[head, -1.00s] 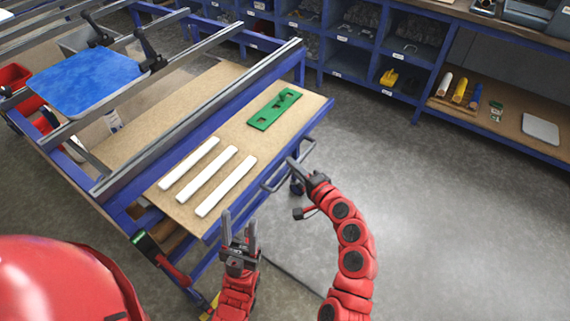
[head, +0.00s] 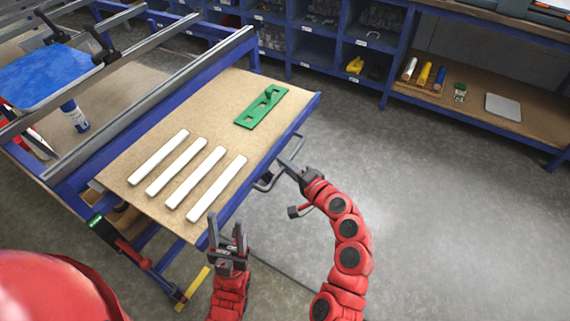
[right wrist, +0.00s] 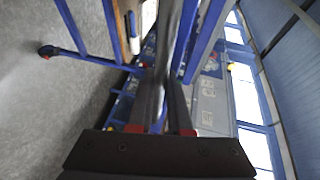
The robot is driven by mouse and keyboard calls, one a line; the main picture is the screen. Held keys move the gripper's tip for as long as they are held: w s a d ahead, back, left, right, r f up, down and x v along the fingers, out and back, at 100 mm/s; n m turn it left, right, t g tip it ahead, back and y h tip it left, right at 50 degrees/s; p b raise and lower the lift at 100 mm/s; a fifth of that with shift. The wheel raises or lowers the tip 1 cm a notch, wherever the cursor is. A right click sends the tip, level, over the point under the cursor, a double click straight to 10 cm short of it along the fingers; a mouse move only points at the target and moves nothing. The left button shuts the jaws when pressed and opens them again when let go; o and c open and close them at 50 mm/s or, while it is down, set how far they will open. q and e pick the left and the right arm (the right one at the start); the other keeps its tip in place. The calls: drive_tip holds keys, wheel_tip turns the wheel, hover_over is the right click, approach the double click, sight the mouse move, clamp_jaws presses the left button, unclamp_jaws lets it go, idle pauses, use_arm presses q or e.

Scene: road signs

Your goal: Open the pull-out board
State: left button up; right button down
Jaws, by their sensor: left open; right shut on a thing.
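The pull-out board (head: 205,115) is a brown wooden top on a blue frame, standing well out from under the grey rails. Several white strips (head: 172,158) and a green plate with cut-outs (head: 262,106) lie on it. A grey bar handle (head: 266,181) runs along its right front edge. My right gripper (head: 286,163) is shut on this handle; the right wrist view shows a bar between its fingers (right wrist: 163,110). My left gripper (head: 227,230) is open and empty, pointing up beside the board's near corner.
A blue panel (head: 52,72) sits above the rails at the left. Blue shelving (head: 330,50) with bins stands at the back, and a wooden shelf (head: 480,110) at the right. The grey floor right of the board is clear.

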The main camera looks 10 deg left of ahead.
drive_tip(key=c, duration=0.8)
unclamp_jaws()
drive_tip(key=shift+c, duration=0.2)
drive_tip(key=v, duration=1.7)
drive_tip(key=shift+s+d, duration=0.15)
drive_tip(key=shift+d, duration=0.05)
